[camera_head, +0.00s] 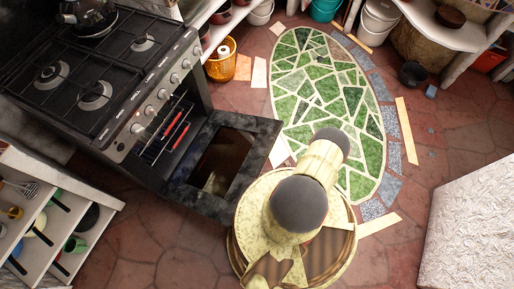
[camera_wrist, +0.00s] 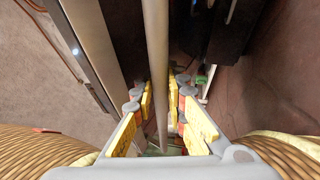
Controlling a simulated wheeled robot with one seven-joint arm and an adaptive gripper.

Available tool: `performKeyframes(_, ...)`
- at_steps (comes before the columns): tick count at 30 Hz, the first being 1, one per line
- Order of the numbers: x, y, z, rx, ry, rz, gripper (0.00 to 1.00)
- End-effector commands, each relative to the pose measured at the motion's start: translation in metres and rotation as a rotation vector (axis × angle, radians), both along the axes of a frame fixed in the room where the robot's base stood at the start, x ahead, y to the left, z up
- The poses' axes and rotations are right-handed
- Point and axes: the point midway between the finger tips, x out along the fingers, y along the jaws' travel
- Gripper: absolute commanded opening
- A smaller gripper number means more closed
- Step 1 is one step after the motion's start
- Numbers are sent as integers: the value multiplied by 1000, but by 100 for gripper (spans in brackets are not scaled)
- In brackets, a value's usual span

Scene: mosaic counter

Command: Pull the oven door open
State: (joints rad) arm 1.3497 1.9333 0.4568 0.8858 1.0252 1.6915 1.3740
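The black oven (camera_head: 145,95) stands at the left in the head view. Its door (camera_head: 258,133) is swung down and out from the front, well open, with a dark window in it. Inside the oven a rack with two red bars (camera_head: 180,137) shows. My gripper is hidden under my arm in the head view, beside the door's outer edge. In the wrist view my gripper (camera_wrist: 160,108) has its yellow-padded fingers apart, on either side of a long pale bar (camera_wrist: 155,50), which looks like the door handle. Narrow gaps show beside the bar; firm contact is not visible.
A green mosaic oval (camera_head: 325,95) lies in the red stone floor, which is clear there. A drawer unit with dishes (camera_head: 85,235) stands at lower left. A white textured block (camera_head: 470,230) stands at right. Shelves with pots (camera_head: 380,20) line the back.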

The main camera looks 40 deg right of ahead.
Motion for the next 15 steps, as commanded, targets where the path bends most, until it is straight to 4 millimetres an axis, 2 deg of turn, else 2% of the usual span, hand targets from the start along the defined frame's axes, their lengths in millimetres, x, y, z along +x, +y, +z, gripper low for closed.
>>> performKeyframes(9, 0, 0, 1, 1, -1, 0, 32)
performKeyframes(15, 0, 0, 1, 2, -1, 0, 32)
